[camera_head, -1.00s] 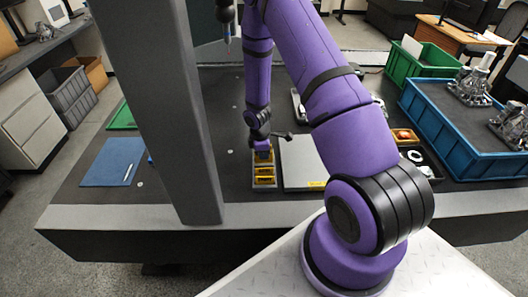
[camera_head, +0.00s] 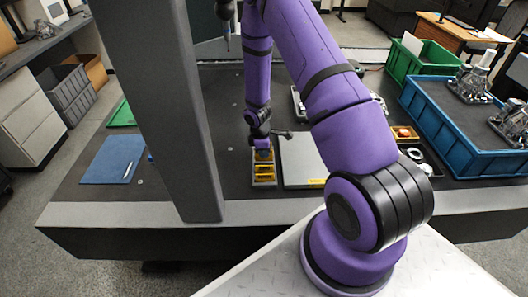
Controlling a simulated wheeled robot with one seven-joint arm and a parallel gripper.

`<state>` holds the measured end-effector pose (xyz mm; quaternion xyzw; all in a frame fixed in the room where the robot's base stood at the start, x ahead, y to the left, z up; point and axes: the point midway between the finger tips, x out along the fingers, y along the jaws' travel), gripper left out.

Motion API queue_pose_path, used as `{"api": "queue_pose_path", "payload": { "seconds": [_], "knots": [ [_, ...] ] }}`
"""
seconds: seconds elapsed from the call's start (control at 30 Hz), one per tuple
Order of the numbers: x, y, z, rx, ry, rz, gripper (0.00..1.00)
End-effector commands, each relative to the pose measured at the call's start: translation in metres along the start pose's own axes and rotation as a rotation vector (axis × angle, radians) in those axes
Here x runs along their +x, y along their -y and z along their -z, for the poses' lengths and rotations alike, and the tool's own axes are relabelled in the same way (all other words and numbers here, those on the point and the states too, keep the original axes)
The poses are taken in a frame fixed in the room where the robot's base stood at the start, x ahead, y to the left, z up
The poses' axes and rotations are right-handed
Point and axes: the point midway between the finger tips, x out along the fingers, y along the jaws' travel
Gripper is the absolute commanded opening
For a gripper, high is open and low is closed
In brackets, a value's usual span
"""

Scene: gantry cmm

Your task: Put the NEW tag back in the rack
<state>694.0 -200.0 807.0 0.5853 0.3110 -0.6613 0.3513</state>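I cannot read the tags, so I cannot tell which one is the NEW tag. My gripper (camera_head: 263,153) is at the end of my purple arm, pointing down at the rear part of the rack. The fingers are too small and too covered by the wrist to tell whether they are open or hold a tag.
A flat grey plate (camera_head: 303,162) lies right of the rack. A blue tray (camera_head: 480,140) with metal parts and a green crate (camera_head: 420,62) stand at the right. A blue folder (camera_head: 112,160) lies at the left. A grey column crosses the view.

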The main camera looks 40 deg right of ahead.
Motion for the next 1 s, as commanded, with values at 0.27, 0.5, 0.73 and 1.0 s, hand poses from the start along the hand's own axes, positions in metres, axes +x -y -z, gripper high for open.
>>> {"api": "queue_pose_path", "payload": {
  "seconds": [0.27, 0.5, 0.73, 1.0],
  "knots": [
    [0.0026, -0.0001, 0.0003, 0.000, 0.000, 0.000, 0.00],
    [0.0027, 0.0000, 0.0003, 0.000, 0.000, 0.000, 0.00],
    [0.0055, 0.0000, 0.0007, 0.000, 0.000, 0.000, 0.00],
    [0.0109, 0.0001, 0.0013, 0.000, 0.000, 0.000, 0.00]
  ]
}}
